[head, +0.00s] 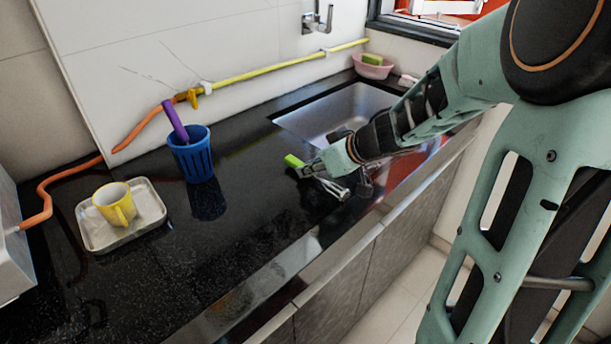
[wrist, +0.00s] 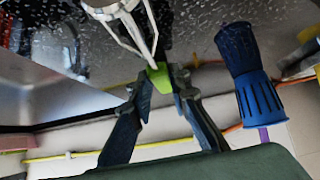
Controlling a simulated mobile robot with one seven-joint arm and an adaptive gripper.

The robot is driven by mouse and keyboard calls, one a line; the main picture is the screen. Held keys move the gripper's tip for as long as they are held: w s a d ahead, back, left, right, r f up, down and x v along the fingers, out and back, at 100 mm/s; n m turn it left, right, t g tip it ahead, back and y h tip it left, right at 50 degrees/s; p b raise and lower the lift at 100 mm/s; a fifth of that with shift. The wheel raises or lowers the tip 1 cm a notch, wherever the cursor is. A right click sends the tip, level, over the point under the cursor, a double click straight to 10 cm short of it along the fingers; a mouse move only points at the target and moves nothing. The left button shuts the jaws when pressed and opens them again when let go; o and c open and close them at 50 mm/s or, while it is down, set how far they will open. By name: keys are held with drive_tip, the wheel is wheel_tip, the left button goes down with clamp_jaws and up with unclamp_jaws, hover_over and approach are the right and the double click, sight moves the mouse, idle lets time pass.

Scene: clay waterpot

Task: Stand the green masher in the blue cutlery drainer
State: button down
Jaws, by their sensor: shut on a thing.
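The green masher (head: 293,161) is held by its green handle in my gripper (head: 311,169). Its wire head points right and toward the front edge of the counter. In the wrist view the green handle (wrist: 161,78) sits between the fingertips (wrist: 162,85), with the metal wires beyond it. The masher lies tilted, close over the black counter; I cannot tell whether it touches. The blue cutlery drainer (head: 192,157) stands upright to the left of my gripper, apart from it. A purple-handled utensil (head: 174,119) leans in it. The drainer also shows at right in the wrist view (wrist: 262,101).
A metal tray (head: 86,231) with a yellow mug (head: 114,204) lies left of the drainer. A sink (head: 310,124) is behind my gripper. A yellow and orange hose (head: 262,73) runs along the wall. A pink bowl (head: 372,70) stands at the back. Counter between gripper and drainer is clear.

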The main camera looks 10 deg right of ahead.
drive_tip(key=shift+f, duration=0.15)
drive_tip(key=c, duration=1.8)
unclamp_jaws()
drive_tip(key=shift+f, duration=0.1)
drive_tip(key=p+v, duration=0.6)
drive_tip(key=v, duration=0.6)
drive_tip(key=shift+r, duration=0.25)
